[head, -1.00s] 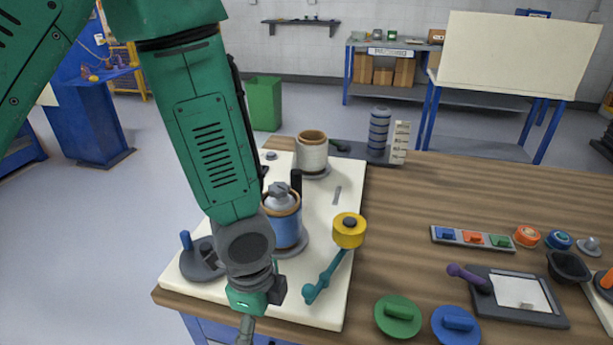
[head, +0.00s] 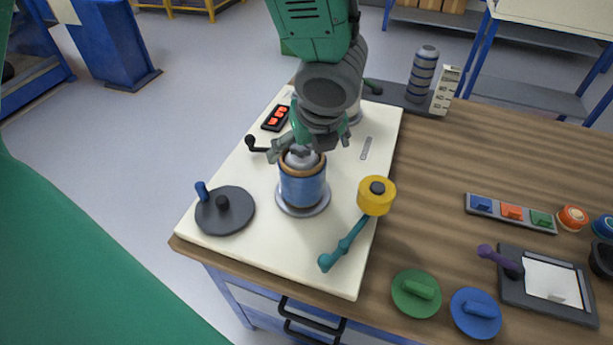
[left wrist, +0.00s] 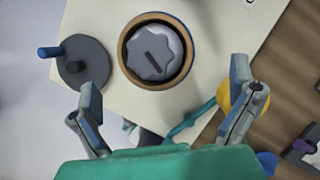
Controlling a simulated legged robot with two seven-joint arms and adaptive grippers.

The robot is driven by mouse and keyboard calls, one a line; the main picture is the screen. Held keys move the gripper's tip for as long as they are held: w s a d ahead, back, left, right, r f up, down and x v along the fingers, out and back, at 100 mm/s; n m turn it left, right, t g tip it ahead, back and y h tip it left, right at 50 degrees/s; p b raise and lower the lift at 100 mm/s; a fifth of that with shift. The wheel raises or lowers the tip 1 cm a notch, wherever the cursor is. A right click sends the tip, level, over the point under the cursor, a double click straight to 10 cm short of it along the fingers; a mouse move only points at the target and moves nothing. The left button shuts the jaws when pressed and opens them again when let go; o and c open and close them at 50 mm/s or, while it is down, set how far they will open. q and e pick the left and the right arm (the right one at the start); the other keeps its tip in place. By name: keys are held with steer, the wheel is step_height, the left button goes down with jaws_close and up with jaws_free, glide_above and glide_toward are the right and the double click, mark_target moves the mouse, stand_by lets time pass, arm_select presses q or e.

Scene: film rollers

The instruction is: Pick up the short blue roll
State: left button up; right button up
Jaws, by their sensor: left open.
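The short blue roll (head: 302,186) stands upright on a round grey base on the cream board. It has a brown core, and a grey lobed knob (head: 301,157) sits in its top. My left gripper (head: 308,147) is open just above and behind the roll, with its fingers spread. In the left wrist view the roll's brown rim (left wrist: 127,66) and the knob (left wrist: 152,53) lie ahead of the two open fingers (left wrist: 165,80), with nothing between the fingertips. My right gripper is not in view.
A grey disc with a blue handle (head: 225,211) stands left of the roll. A yellow-headed teal crank (head: 376,196) stands close on its right. A white roll, mostly hidden by my arm, is behind. Green (head: 416,293) and blue (head: 476,313) knobs lie on the wooden table.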

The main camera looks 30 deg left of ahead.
mark_target(301, 159)
arm_select(q)
steer(key=shift+a+f, duration=0.2)
steer(key=shift+a, duration=0.15)
steer(key=b+x, duration=0.1)
steer(key=x, duration=0.3)
steer(key=shift+a+f, duration=0.15)
steer(key=shift+a, duration=0.1)
steer(key=shift+w+f+b, duration=0.15)
steer(key=shift+f+b, duration=0.15)
steer(key=shift+d+r, duration=0.15)
steer(key=shift+d, duration=0.15)
steer(key=c, duration=1)
steer(key=shift+a, duration=0.2)
steer(key=c, duration=0.4)
steer(key=shift+o, duration=0.2)
steer(key=shift+a, duration=0.1)
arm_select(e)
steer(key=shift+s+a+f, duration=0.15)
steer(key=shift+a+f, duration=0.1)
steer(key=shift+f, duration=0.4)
